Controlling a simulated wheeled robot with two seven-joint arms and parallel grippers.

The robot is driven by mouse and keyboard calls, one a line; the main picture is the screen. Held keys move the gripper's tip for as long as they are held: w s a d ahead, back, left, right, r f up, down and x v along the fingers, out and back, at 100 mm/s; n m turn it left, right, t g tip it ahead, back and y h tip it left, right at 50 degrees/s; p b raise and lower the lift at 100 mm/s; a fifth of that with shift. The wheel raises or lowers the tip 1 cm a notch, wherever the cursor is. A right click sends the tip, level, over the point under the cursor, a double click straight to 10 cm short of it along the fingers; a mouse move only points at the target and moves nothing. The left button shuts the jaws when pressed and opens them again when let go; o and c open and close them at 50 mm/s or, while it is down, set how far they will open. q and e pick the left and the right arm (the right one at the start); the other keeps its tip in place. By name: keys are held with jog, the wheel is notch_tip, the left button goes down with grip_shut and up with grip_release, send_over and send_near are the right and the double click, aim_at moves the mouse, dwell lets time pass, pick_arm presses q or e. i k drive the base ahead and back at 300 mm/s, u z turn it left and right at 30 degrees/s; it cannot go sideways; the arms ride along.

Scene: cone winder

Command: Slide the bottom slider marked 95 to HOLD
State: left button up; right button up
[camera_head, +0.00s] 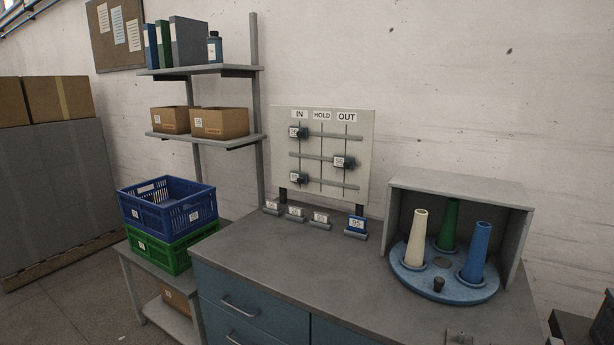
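A pale upright board (322,148) at the back of the bench has columns headed IN, HOLD and OUT and three horizontal rails. The bottom slider (298,178) sits at the left end of its rail, in the IN column. Its number is too small to read surely. The top slider (298,132) is also under IN. The middle slider (343,162) is under OUT. The HOLD column (322,115) has no slider on any rail. Neither of my grippers is in view.
Several small card stands, one blue and marked 95 (356,225), line the bench in front of the board. At right, a grey open housing (510,192) shelters a blue turntable (443,285) with three cones. Blue and green crates (168,203) stand left. The bench's middle is clear.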

aim_at(301, 178)
jog(key=u, duration=1.5)
jog(key=i, duration=1.6)
jog(key=z, duration=3.15)
